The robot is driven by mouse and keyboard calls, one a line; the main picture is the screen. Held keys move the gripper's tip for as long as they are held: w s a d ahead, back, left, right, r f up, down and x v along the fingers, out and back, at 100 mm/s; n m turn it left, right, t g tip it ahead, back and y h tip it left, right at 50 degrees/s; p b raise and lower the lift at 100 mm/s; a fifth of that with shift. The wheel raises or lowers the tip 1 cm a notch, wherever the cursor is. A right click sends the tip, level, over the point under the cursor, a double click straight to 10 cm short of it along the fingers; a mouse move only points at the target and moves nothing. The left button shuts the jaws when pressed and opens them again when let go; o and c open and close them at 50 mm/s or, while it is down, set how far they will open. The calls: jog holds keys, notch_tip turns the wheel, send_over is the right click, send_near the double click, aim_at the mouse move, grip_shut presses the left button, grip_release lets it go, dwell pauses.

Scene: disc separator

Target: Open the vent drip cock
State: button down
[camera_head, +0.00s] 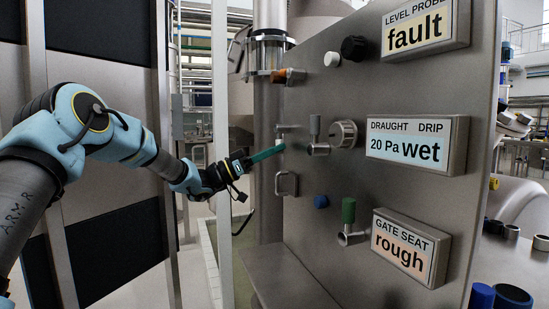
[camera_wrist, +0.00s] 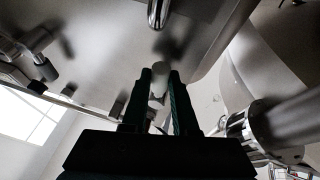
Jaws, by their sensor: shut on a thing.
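My gripper (camera_head: 280,148) has long green fingers and reaches in from the left to the grey panel (camera_head: 345,270). In the wrist view the fingertips (camera_wrist: 160,78) are shut on a pale, rounded handle (camera_wrist: 159,70). In the head view this handle shows only as a small pale bit by the fingertips, just below a metal stub (camera_head: 288,127) on the panel. It appears to be the drip cock's lever, though no label on it can be read. The drip display (camera_head: 418,139) reads "wet", beside a draught of 20 Pa.
A bracket handle (camera_head: 286,184) sits just below, and an orange-tipped fitting (camera_head: 287,76) above. A green-handled cock (camera_head: 348,211) is lower right. A pale upright post (camera_head: 222,150) stands beside my gripper.

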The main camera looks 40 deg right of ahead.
jog(key=shift+w+d+m+g+y+b, duration=0.15)
jog(key=shift+m+g+y, duration=0.1)
jog(key=shift+m, duration=0.25)
jog(key=shift+w+a+m+g+y+b, duration=0.15)
jog(key=shift+m+y, duration=0.1)
jog(key=shift+m, duration=0.25)
jog(key=shift+d, duration=0.1)
jog(key=c, duration=0.7)
grip_release()
jog(key=v, duration=1)
jog(key=shift+w+a+f+b, duration=0.15)
jog(key=shift+w+a+b, duration=0.1)
jog(key=shift+a+b, duration=0.05)
